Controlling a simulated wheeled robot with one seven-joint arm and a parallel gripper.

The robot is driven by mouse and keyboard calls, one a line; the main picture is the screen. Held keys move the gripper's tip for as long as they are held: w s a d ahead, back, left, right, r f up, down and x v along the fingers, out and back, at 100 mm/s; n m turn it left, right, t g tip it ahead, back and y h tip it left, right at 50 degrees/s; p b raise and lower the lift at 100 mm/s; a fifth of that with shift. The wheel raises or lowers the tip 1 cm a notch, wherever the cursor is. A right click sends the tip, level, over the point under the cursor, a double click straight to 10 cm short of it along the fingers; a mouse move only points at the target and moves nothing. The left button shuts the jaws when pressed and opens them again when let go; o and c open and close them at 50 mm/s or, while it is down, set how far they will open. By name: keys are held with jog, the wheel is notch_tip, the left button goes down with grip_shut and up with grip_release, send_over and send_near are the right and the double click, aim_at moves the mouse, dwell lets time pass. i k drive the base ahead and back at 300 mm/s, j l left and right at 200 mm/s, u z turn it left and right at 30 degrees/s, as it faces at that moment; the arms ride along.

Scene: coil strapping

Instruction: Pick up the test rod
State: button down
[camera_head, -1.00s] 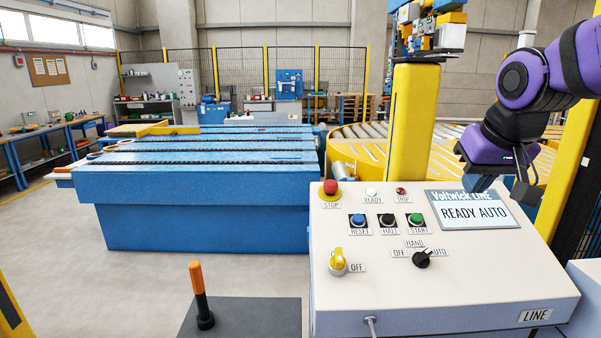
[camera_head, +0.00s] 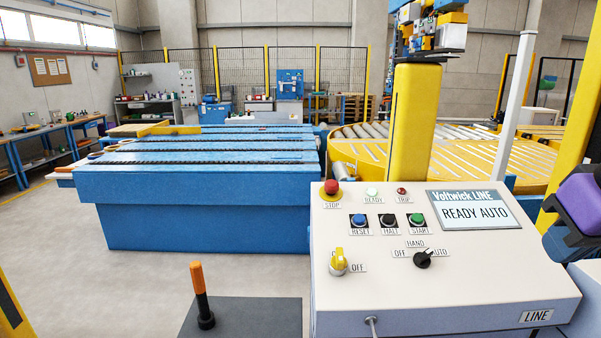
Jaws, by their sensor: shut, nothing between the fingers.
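The test rod (camera_head: 201,296) stands upright at the lower left of the centre in the head view. It has an orange upper part, a black lower part and a round black foot. It stands on a dark grey slab (camera_head: 255,320). My gripper (camera_head: 561,246) shows only in part at the right edge, beyond the right side of the control panel. It is shut and holds nothing that I can see. It is far to the right of the rod and apart from it. Part of the gripper is cut off by the picture's edge.
The white control panel (camera_head: 380,295), with knobs and buttons, stands between the rod and my gripper. Its screen (camera_head: 468,211) reads READY AUTO. A blue conveyor (camera_head: 200,215) lies behind the rod. A yellow post (camera_head: 412,130) and a roller table (camera_head: 450,155) stand behind the panel.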

aim_at(195, 268)
jog(key=i+j+u, duration=0.2)
jog(key=j+u, duration=0.2)
jog(key=i+j+u, duration=0.35)
jog(key=j, duration=0.2)
jog(key=i+j+u, duration=0.2)
jog(key=j+u, duration=0.2)
